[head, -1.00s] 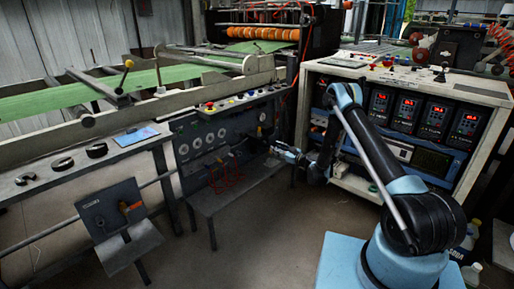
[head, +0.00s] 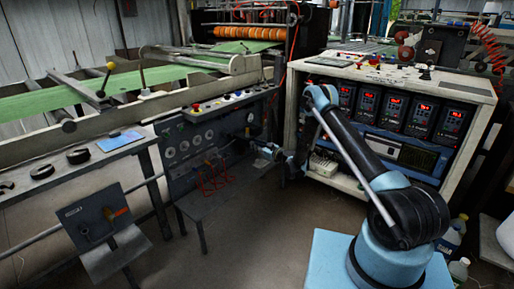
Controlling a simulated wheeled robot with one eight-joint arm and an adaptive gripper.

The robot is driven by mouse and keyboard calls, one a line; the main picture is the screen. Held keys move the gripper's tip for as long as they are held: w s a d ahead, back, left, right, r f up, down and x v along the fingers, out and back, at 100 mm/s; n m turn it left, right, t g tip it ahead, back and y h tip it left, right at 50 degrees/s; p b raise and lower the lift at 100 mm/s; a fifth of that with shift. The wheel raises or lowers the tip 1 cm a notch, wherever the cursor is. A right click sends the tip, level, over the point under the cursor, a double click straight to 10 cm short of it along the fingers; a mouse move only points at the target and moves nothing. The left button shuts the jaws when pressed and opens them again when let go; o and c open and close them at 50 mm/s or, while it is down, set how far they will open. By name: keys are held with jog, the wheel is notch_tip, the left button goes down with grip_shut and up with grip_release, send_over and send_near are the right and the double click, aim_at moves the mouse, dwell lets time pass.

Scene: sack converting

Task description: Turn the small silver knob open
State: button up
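The dark gauge panel (head: 181,163) stands left of centre, with a row of round dials and red cables. A small pale fitting (head: 248,131) shows near its right end; it is too small to tell if it is the silver knob. My gripper (head: 257,147) is at the panel's right end, just below and right of that fitting, pointing left. A gap to the fitting seems to show, but contact with the panel cannot be judged. The fingers are too small and dark to tell open from shut.
A control strip (head: 222,103) with coloured buttons runs above the panel. A dark low shelf (head: 228,194) juts out below it. A white cabinet (head: 350,184) with red-lit controllers stands behind my arm. A tilted plate (head: 92,215) stands at front left. The middle floor is clear.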

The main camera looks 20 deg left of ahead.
grip_shut()
jog(key=shift+m, duration=0.3)
